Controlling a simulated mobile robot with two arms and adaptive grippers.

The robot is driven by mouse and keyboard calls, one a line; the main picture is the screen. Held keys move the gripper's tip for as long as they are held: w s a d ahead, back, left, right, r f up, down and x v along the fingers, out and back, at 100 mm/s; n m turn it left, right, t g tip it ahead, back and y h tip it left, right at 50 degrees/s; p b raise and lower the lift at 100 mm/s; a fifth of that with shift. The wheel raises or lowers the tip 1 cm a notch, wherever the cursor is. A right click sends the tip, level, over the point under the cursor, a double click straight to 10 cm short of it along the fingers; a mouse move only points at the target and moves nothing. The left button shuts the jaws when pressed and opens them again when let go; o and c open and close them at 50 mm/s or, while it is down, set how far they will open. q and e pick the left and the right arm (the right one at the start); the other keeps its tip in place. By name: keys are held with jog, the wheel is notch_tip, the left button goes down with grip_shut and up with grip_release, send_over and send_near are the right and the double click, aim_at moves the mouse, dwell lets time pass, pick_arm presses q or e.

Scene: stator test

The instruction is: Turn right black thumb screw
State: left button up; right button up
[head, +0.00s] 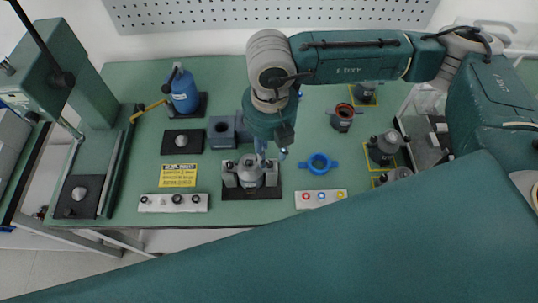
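A grey metal fixture (249,175) stands on a dark plate (266,194) near the front middle of the bench in the head view. Grey blocks flank its round middle part. My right gripper (268,158) points down from above, with its fingers over the right part of this fixture. The right black thumb screw cannot be made out clearly; the gripper and the fixture's dark parts hide that spot. I cannot tell whether the fingers touch it or are shut on it. My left gripper is not in view.
A control strip with black knobs (173,203) lies front left, and one with coloured buttons (321,198) front right. A blue ring (318,163) lies to the right of the fixture. Grey parts (382,148) stand further right.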

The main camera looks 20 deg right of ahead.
aim_at(269, 163)
notch_tip(269, 163, down, 3)
jog(key=shift+w+f+p, duration=0.1)
jog(key=shift+w+p, duration=0.05)
jog(key=shift+p, duration=0.2)
notch_tip(269, 163, down, 2)
jog(key=shift+f, duration=0.2)
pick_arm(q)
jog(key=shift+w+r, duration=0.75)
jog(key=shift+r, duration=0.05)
pick_arm(e)
jog(key=shift+w, duration=0.1)
grip_shut()
